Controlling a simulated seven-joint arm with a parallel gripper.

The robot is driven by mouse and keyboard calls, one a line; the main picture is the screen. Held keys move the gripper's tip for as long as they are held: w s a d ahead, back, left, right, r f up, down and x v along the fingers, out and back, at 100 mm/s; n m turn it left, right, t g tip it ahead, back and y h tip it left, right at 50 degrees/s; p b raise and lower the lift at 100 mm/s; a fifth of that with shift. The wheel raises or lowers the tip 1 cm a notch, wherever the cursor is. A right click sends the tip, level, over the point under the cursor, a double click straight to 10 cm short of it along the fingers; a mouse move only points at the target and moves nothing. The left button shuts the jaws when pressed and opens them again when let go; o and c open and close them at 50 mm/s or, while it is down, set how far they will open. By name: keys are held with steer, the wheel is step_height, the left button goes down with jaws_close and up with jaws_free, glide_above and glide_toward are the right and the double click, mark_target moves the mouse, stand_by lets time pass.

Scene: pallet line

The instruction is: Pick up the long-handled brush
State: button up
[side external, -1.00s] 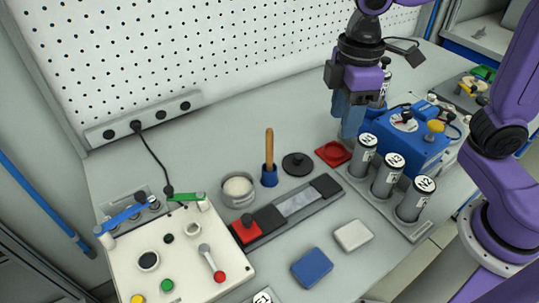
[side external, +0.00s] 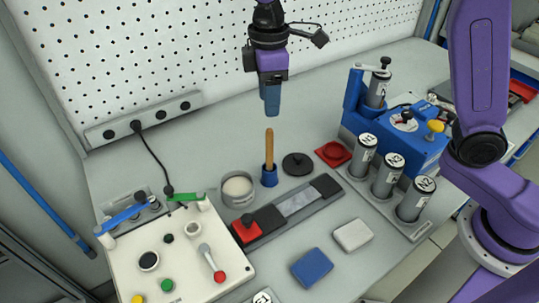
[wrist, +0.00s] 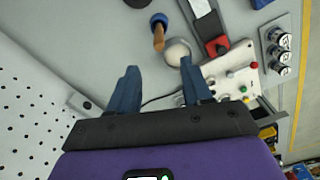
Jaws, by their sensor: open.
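The long-handled brush (side external: 269,149) stands upright in a small blue holder (side external: 269,177), its wooden handle pointing up. Its bristle end is hidden in the holder. My gripper (side external: 271,100) is above the brush, fingers pointing down, with its tips a little above the handle top in the side view. In the wrist view, my gripper (wrist: 158,85) is open and empty between two blue fingers. There the brush handle (wrist: 158,38) lies beyond the fingertips, near the middle of the gap, with the blue holder (wrist: 159,20) behind it.
A bowl of pale material (side external: 238,188) stands close to the left of the brush. A black round lid (side external: 297,164) lies to its right. A rail with a red block (side external: 246,229) is in front. Labelled cylinders (side external: 388,175) stand at right. The pegboard wall (side external: 200,60) rises behind.

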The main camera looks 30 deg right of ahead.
mark_target(269, 135)
step_height(269, 135, down, 13)
steer(key=shift+d, duration=0.1)
stand_by(0.5)
jaws_close()
